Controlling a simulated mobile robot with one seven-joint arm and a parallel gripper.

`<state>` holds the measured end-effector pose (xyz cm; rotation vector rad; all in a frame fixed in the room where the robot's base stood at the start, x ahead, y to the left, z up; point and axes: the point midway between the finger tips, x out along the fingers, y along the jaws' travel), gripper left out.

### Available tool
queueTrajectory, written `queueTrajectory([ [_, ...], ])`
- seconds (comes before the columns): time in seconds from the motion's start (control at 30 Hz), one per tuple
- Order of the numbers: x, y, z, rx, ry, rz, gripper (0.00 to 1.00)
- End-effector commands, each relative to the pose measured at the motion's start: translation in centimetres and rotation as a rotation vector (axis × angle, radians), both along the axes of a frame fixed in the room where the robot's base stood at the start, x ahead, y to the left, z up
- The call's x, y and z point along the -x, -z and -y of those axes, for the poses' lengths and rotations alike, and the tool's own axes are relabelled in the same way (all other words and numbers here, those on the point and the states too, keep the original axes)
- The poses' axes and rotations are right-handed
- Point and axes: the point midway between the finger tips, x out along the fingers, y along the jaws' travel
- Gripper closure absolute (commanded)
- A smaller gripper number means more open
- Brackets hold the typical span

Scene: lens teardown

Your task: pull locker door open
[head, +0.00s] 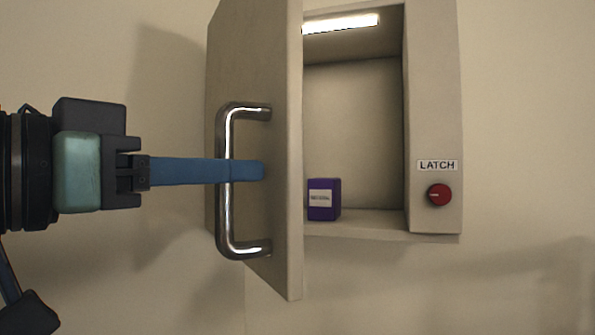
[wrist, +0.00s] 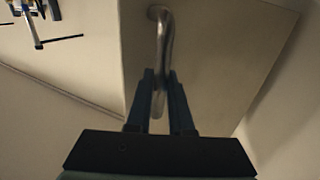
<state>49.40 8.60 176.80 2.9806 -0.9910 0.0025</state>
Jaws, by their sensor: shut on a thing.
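The locker door (head: 262,60) stands swung open toward the left, with its front face turned to the left. Its chrome bar handle (head: 224,218) runs upright on that face. My gripper (head: 248,170) reaches in from the left and is shut on the handle near its middle. In the wrist view the two blue fingers of my gripper (wrist: 162,95) sit on either side of the handle (wrist: 163,38), with the door (wrist: 225,60) behind it. Part of the handle is hidden by the fingers.
The lit locker interior (head: 350,120) shows right of the door. A purple box (head: 324,200) with a white label stands on its floor. A red knob (head: 439,195) sits under a LATCH label (head: 437,166) on the right frame. The wall around is bare.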

Motion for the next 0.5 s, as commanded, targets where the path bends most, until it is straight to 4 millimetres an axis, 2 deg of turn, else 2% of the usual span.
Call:
queueTrajectory([
  [0.03, 0.4, -0.2, -1.4, 0.009, 0.039, -0.006, 1.0],
  [0.2, 1.6, -0.2, -5.0, 0.003, 0.077, -0.004, 1.0],
  [0.5, 2.3, -0.1, -9.1, 0.003, 0.075, -0.004, 1.0],
])
